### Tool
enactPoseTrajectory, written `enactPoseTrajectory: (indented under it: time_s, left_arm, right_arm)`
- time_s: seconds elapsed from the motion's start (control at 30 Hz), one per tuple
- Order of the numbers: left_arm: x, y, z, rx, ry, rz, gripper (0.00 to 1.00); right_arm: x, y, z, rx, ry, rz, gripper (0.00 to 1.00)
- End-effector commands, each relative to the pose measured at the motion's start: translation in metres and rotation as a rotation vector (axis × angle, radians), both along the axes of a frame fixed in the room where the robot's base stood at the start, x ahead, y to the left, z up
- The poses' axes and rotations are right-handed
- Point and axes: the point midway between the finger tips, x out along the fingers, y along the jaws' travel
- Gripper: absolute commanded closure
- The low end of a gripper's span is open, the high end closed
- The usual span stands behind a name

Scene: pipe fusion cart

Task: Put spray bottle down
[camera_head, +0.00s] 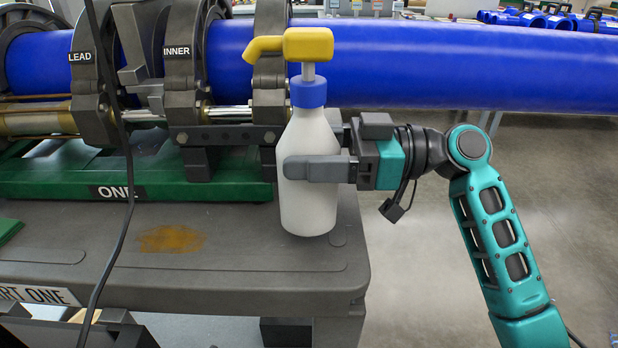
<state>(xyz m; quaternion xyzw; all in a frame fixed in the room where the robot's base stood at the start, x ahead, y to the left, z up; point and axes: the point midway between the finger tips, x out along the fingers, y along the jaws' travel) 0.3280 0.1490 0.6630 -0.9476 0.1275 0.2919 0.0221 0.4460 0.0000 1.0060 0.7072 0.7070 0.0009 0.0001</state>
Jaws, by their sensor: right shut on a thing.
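The spray bottle (307,205) has a white body, a blue collar and a yellow pump head with its nozzle pointing left. It is upright at the right end of the grey cart top (250,262). My right gripper (300,166) comes in from the right and is shut around the middle of the bottle. The bottle's base is at or just above the cart top; I cannot tell whether it touches. My left gripper is not in view.
A blue pipe (450,65) runs across behind the bottle, held in dark clamps on a green base (60,178). A brown stain (171,239) marks the cart top left of the bottle. A black cable (124,225) hangs at the left. Open floor lies right of the cart.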

Motion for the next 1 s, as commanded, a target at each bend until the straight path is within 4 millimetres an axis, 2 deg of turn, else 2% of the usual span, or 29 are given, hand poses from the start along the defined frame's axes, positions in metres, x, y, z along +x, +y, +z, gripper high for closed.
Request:
enactPoseTrajectory:
  time_s: [0.23, 0.67, 0.7, 0.93, 1.0]
  left_arm:
    - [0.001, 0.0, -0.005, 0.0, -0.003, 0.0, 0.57]
    - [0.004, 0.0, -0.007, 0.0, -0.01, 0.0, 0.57]
    - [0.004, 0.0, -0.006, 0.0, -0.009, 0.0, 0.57]
    - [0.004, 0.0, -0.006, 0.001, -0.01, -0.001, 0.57]
    - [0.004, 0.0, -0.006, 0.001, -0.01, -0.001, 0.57]
  right_arm:
    - [0.0, 0.0, -0.035, 0.003, 0.004, 0.0, 0.87]
    - [0.0, 0.0, -0.042, 0.002, -0.001, 0.0, 0.87]
    - [0.0, 0.0, -0.042, -0.001, 0.001, 0.0, 0.34]
    - [0.0, 0.0, -0.042, -0.001, 0.002, 0.0, 0.12]
    - [0.0, 0.0, -0.042, -0.001, 0.002, 0.0, 0.11]
